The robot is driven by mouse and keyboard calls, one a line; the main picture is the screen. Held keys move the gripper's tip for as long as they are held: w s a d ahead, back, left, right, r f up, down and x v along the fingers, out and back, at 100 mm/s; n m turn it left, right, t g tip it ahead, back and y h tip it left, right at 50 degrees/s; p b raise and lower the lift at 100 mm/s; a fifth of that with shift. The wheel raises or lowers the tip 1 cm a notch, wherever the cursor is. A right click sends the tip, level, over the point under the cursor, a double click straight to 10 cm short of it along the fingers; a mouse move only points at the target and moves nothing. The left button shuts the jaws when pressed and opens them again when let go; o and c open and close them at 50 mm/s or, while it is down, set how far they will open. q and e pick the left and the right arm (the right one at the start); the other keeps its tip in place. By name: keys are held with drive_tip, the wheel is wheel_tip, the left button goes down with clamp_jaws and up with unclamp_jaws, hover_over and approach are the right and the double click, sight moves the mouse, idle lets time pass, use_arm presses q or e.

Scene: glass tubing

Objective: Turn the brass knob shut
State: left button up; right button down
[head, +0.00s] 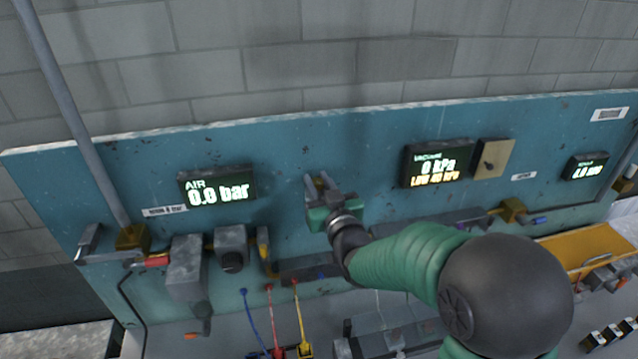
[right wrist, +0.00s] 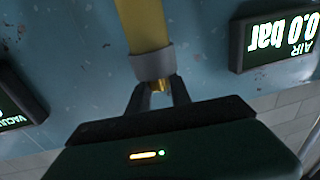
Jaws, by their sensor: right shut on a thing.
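My right gripper (head: 319,186) is up against the blue-green panel (head: 300,150), between the air and vacuum displays. In the right wrist view its two dark fingers (right wrist: 158,92) are closed on a small brass piece (right wrist: 158,85). This piece sits at the end of a grey collar (right wrist: 153,64) on a yellow stem (right wrist: 141,25). I cannot tell whether it is the brass knob. In the head view the gripper and fingers mostly hide it. My left gripper is in neither view.
The air display (head: 217,187) reads 0.0 bar, the vacuum display (head: 437,163) 0 kPa. Below are grey blocks (head: 186,268), a dark round knob (head: 232,261), brass fittings (head: 132,237) and blue, red and yellow hoses (head: 299,315). A yellow tray (head: 590,243) is at the right.

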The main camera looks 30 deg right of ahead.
drive_tip(key=shift+f+n+y+b, duration=0.15)
drive_tip(key=shift+n+y+b, duration=0.25)
drive_tip(key=shift+n+y, duration=0.5)
drive_tip(key=n+y, duration=0.1)
drive_tip(key=y, duration=0.1)
drive_tip(key=shift+d+y, duration=0.15)
drive_tip(key=shift+y, duration=0.15)
drive_tip(key=n+y, duration=0.1)
drive_tip(key=y, duration=0.2)
drive_tip(key=n+g+y+p, duration=0.1)
drive_tip(key=n+y, duration=0.1)
drive_tip(key=shift+n+y, duration=0.3)
drive_tip(key=shift+y, duration=0.1)
drive_tip(key=n+g+y+p, duration=0.1)
drive_tip(key=n+g+y, duration=0.1)
drive_tip(key=y, duration=0.1)
drive_tip(key=shift+w+n+g, duration=0.1)
drive_tip(key=shift+n+g, duration=0.2)
drive_tip(key=shift+n, duration=0.1)
drive_tip(key=n+g+y+p, duration=0.1)
drive_tip(key=n+g+y, duration=0.2)
drive_tip(key=y, duration=0.1)
drive_tip(key=shift+f+g, duration=0.1)
drive_tip(key=shift+g, duration=0.2)
drive_tip(key=shift+n+g+y+p, duration=0.3)
drive_tip(key=shift+n+g+y, duration=0.4)
drive_tip(key=shift+n+g, duration=0.4)
drive_tip(key=shift+f+g, duration=0.1)
drive_tip(key=shift+g, duration=0.3)
